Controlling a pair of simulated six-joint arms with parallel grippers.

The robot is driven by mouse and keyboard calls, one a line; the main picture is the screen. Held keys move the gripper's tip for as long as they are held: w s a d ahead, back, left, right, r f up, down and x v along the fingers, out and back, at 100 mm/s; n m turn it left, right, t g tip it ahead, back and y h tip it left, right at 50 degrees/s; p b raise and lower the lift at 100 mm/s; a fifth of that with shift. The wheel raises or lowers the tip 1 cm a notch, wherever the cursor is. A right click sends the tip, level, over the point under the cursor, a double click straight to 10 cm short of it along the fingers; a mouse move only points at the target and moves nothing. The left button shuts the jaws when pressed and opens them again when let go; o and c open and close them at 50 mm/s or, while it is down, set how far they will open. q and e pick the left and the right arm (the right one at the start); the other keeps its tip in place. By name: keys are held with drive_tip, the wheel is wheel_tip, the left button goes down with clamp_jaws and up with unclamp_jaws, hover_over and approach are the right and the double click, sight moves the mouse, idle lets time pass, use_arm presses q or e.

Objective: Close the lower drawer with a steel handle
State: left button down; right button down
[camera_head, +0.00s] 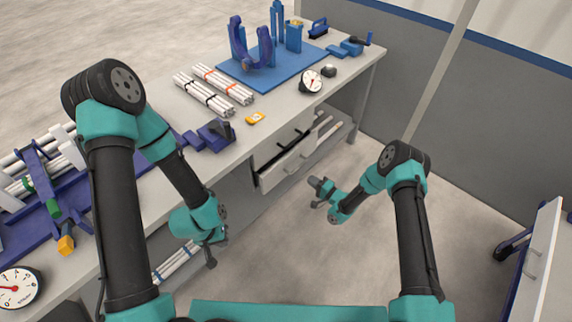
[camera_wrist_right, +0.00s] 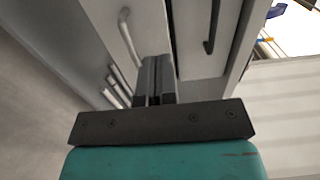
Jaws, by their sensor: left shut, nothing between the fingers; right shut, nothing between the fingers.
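The lower drawer (camera_head: 288,170) stands pulled out from the bench, its pale front toward the floor space. In the right wrist view its steel handle (camera_wrist_right: 128,38) is a bent light-metal bar, just left of the fingertips. My right gripper (camera_head: 316,185) is shut and empty, low in front of the drawer. In the right wrist view its closed fingers (camera_wrist_right: 155,66) overlap the pale drawer front; I cannot tell whether they touch it. A black handle (camera_wrist_right: 213,32) sits on the neighbouring panel to the right. My left gripper (camera_head: 211,258) is shut and empty, beside the bench's front.
The workbench top (camera_head: 215,160) carries white pipe bundles (camera_head: 213,90), a blue fixture (camera_head: 268,65) and gauges (camera_head: 311,81). More pipes rest below the bench top (camera_head: 178,262). A white panel with handles (camera_head: 538,262) stands at right. Floor between is clear.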

sight(285, 161)
drive_tip(key=shift+w+a, duration=0.1)
drive_tip(key=x, duration=1.3)
drive_tip(key=shift+w+a, duration=0.25)
drive_tip(key=shift+a, duration=0.1)
drive_tip(key=shift+w, duration=0.1)
